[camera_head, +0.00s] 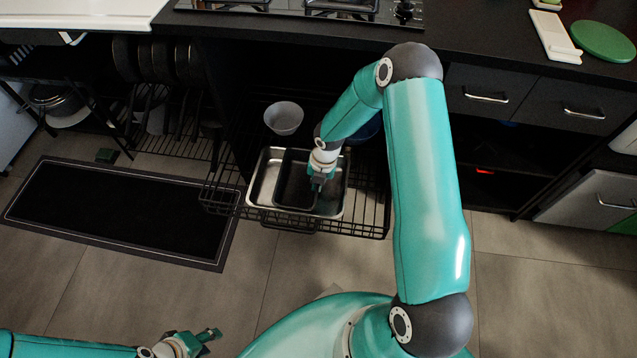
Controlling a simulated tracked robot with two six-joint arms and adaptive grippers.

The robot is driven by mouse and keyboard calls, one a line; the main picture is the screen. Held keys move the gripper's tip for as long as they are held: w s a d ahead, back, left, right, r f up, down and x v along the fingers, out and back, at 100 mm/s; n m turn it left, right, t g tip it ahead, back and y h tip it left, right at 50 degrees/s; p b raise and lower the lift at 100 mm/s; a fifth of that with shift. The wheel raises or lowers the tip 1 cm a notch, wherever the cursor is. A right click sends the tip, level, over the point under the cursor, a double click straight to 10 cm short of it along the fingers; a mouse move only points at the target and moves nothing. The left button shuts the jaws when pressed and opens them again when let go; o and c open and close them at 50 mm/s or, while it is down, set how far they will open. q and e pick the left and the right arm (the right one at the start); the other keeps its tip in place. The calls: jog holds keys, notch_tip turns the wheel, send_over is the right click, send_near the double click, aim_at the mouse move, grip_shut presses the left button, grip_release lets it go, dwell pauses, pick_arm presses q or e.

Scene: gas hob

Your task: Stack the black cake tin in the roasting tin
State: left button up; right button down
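The roasting tin (262,187) is a shiny silver rectangular pan on the pulled-out wire rack. The black cake tin (293,188) is dark and rectangular, and it appears within the outline of the roasting tin, near its middle. I cannot tell whether it rests fully on the bottom. My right gripper (317,184) points down at the black tin's right side; its fingertips are small and partly hidden, so contact and opening are unclear. My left gripper (207,342) is low in the picture, away from both tins, with nothing visible in it; its opening is unclear.
The wire rack (375,215) also carries a grey bowl (284,117) behind the tins and a blue bowl (368,127) partly hidden by my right arm. The dark counter (290,32) with the hob overhangs behind. A black mat (120,212) lies on the floor at left.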

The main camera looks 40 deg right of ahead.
jog(key=shift+f, duration=0.25)
jog(key=c, duration=1.3)
grip_release()
jog(key=shift+r, duration=0.1)
jog(key=shift+r, duration=0.55)
jog(key=r+p, duration=0.1)
jog(key=r, duration=0.2)
jog(key=r+p, duration=0.1)
jog(key=r, duration=0.3)
jog(key=s+d+r+p, duration=0.1)
jog(key=r+p, duration=0.1)
jog(key=r, duration=0.2)
jog(key=shift+s+r, duration=0.1)
